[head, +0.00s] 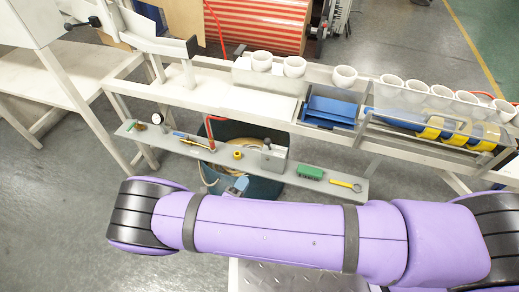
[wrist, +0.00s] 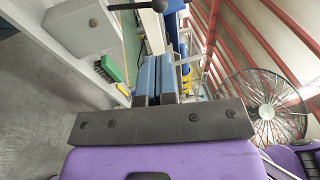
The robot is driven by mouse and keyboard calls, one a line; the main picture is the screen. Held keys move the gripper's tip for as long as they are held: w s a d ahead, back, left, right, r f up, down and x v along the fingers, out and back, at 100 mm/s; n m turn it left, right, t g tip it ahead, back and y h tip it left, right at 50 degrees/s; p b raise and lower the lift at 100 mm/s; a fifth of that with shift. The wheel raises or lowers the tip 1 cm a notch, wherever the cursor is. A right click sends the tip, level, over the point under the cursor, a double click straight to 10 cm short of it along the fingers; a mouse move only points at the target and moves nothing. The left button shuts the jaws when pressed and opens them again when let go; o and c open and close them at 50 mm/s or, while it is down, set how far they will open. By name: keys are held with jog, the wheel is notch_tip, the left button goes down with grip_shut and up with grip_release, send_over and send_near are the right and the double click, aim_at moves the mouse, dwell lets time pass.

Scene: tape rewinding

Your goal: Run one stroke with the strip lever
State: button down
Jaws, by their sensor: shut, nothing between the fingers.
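A lever with a black knob (head: 267,143) stands up from a small grey box (head: 269,160) on the narrow front shelf. In the wrist view the lever's black knob (wrist: 158,5) and rod show at the top, and the grey box (wrist: 82,27) is at upper left. My gripper (head: 238,184) shows in part beyond my purple arm, in front of and below the shelf, left of the box. In the wrist view its two blue fingers (wrist: 155,72) are together and empty, apart from the lever.
A dark round bin (head: 240,135) stands under the shelf.

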jog(key=shift+w, duration=0.1)
jog(key=x, duration=1.4)
jog(key=shift+d+r, duration=0.1)
dwell(0.3)
